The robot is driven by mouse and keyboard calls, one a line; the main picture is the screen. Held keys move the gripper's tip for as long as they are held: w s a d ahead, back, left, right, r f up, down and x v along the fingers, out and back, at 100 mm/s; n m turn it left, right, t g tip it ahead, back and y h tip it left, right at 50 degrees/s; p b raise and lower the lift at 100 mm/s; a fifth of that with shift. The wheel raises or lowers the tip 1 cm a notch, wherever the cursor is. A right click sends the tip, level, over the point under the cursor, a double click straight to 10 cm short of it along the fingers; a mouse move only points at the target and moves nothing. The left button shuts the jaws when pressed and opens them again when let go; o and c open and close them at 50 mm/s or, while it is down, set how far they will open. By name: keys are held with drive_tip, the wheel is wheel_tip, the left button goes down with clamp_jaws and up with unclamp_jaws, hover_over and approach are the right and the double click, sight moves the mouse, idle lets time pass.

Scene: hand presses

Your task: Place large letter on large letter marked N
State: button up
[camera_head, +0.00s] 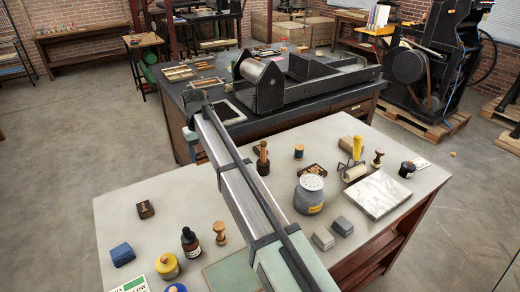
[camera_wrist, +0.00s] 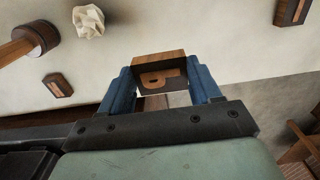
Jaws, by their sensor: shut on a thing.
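In the wrist view my gripper (camera_wrist: 162,72) has blue fingers shut on the sides of a wooden letter block (camera_wrist: 160,57). The block's dark face carries a raised, wood-coloured letter, which I cannot read for certain. It appears held above the pale tabletop. A dark block with a wood-coloured mark (camera_wrist: 291,11) is at the top right, apart from the gripper; its letter is cut off. A smaller dark letter block (camera_wrist: 58,85) lies at the left. In the head view a dark letter block (camera_head: 145,209) lies on the left of the table. I cannot make out an N.
The wrist view also shows a wood-handled dabber (camera_wrist: 32,40) and a crumpled white lump (camera_wrist: 89,21). In the head view, bottles, stamps and a grey tin (camera_head: 309,194) stand on the pale table (camera_head: 125,222). A black press (camera_head: 300,85) stands on the bench behind.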

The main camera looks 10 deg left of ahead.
drive_tip(key=w+d, duration=0.8)
drive_tip(key=w, duration=0.4)
drive_tip(key=w+d, duration=0.7)
drive_tip(key=w, duration=0.5)
drive_tip(key=shift+d+f, duration=0.2)
drive_tip(key=shift+f, duration=4.3)
drive_tip(key=shift+f, duration=0.15)
drive_tip(key=o, duration=1)
drive_tip(key=shift+o, duration=0.2)
wheel_tip(320, 180, up, 12)
drive_tip(key=shift+r, duration=0.2)
